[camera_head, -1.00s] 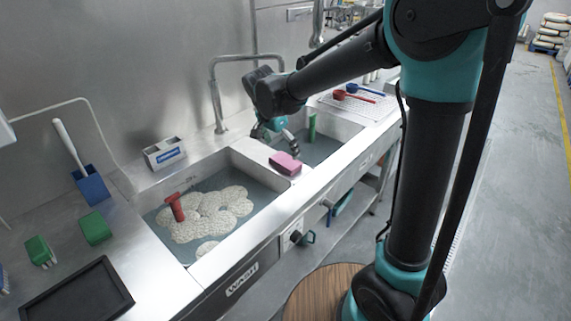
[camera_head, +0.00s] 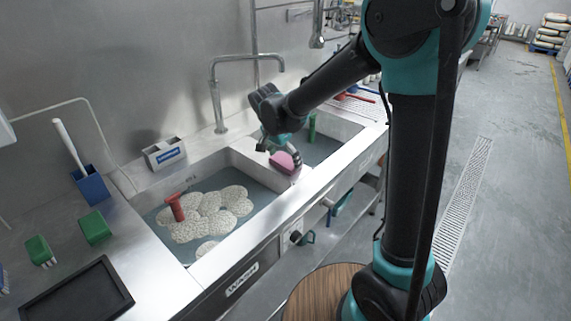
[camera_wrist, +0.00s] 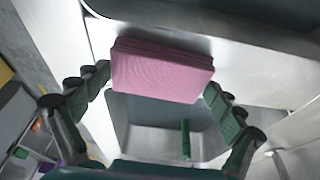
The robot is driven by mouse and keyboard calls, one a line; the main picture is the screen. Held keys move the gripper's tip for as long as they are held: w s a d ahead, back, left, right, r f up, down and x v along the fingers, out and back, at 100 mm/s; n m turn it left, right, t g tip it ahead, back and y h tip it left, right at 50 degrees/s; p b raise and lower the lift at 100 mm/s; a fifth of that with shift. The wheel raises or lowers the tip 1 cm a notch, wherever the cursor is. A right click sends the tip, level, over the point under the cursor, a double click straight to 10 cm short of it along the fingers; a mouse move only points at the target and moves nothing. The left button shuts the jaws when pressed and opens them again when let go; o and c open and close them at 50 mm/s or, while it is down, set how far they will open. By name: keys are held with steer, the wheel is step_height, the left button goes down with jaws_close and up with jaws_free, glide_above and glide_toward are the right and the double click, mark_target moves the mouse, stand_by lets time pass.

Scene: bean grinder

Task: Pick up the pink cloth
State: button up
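The pink cloth (camera_head: 284,163) is a folded, block-like pad on the steel divider between the two sink basins. In the wrist view the pink cloth (camera_wrist: 162,72) fills the upper middle, its layered edge facing away. My gripper (camera_head: 279,150) is right over the cloth. In the wrist view my gripper (camera_wrist: 157,84) is open, with one green-padded fingertip at each side of the cloth's near end. The gaps between fingertips and cloth look small; I cannot tell whether they touch.
The near basin (camera_head: 258,202) holds water, pale foam and a red-handled tool (camera_head: 176,207). The far basin has a green upright object (camera_head: 312,127); it also shows in the wrist view (camera_wrist: 186,138). A faucet (camera_head: 216,95) stands behind the divider.

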mark_target(284, 161)
steer(key=shift+r, duration=0.1)
step_height(284, 161, up, 20)
stand_by(0.7)
